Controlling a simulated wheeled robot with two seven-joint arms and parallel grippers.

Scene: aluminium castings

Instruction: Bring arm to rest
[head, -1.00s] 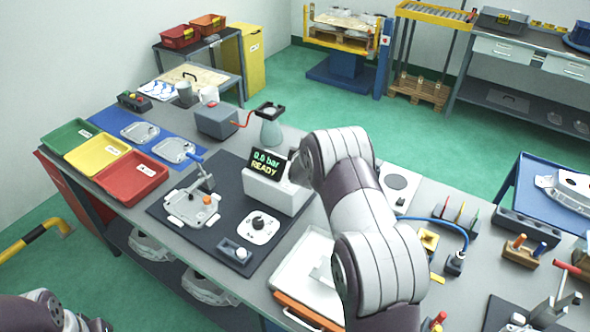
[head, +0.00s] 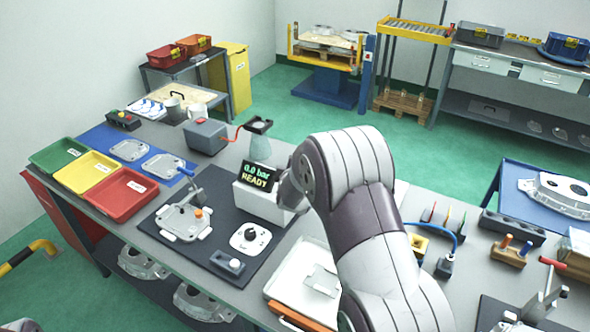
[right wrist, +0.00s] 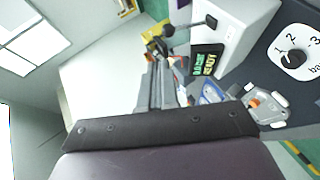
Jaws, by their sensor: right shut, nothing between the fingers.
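My right arm (head: 350,190) rises from the lower right of the head view and bends over the workbench (head: 215,180). Its far end reaches down beside the white tester box (head: 262,202), whose display reads "0.0 bar READY". My right gripper (right wrist: 165,75) shows in the right wrist view, its fingers together and empty. In the head view the arm hides this gripper. The tester display also shows in the wrist view (right wrist: 207,62), right of the fingers. Only a sliver of my left arm shows at the bottom left of the head view; its gripper is out of frame.
On the bench are green, yellow and red trays (head: 120,195), a fixture with a casting (head: 184,224), a dial plate (head: 251,237) and a white tray with an orange edge (head: 283,282). A blue cable (head: 440,225) and tool holders stand right of my arm. Green floor lies behind.

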